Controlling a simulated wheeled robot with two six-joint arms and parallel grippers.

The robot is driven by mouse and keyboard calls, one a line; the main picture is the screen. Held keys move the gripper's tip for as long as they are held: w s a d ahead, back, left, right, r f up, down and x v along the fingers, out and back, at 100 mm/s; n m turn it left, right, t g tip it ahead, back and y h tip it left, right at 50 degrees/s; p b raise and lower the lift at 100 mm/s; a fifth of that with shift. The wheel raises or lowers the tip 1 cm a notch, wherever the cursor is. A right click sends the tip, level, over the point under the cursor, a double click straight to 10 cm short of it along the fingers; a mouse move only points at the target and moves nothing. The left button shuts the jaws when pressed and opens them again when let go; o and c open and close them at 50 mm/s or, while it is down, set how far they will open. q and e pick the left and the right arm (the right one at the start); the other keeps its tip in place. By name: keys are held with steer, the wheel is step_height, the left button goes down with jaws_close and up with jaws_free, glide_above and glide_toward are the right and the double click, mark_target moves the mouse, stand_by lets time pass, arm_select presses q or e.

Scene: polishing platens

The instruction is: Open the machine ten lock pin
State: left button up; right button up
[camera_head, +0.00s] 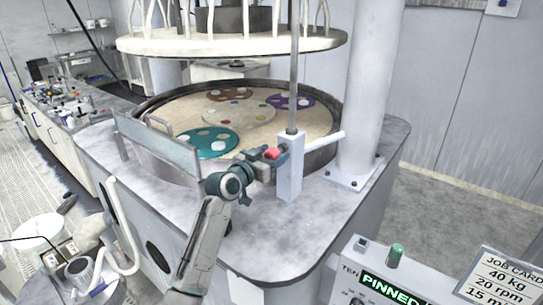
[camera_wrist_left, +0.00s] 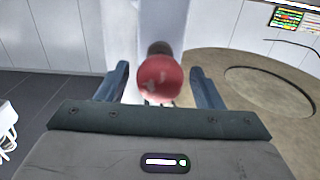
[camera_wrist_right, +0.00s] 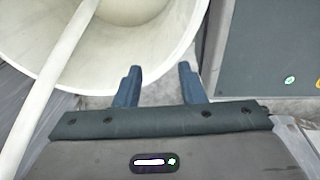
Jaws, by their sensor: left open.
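The lock pin has a round red knob (camera_head: 271,153) on the side of a white post (camera_head: 290,172) at the platen's near right edge. In the left wrist view the red knob (camera_wrist_left: 160,78) sits between the fingers of my left gripper (camera_wrist_left: 160,84), with gaps at both sides. The left gripper (camera_head: 264,163) is open and the knob is not clamped. The control panel labelled TEN (camera_head: 372,277) reads PINNED in green. My right gripper (camera_wrist_right: 160,75) is open and empty beside a white tub (camera_wrist_right: 135,30); it is not distinguishable in the head view.
The round platen (camera_head: 185,100) holds several colored discs, below a raised upper plate (camera_head: 240,43). A grey guard plate (camera_head: 158,145) stands left of the gripper. A thick white column (camera_head: 365,100) rises right of the post. A job card (camera_head: 503,278) is at lower right.

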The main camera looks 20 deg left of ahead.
arm_select(q)
steer(key=shift+c, duration=0.2)
jaws_close()
steer(key=v, duration=0.5)
steer(key=shift+s, duration=0.15)
arm_select(e)
steer(key=shift+s, duration=0.1)
arm_select(q)
steer(key=shift+f, duration=0.15)
arm_select(e)
steer(key=shift+d, duration=0.1)
arm_select(q)
steer(key=shift+o, duration=0.2)
jaws_free()
steer(key=shift+s+a, duration=0.1)
steer(key=shift+s, duration=0.05)
arm_select(e)
steer(key=shift+f, duration=0.1)
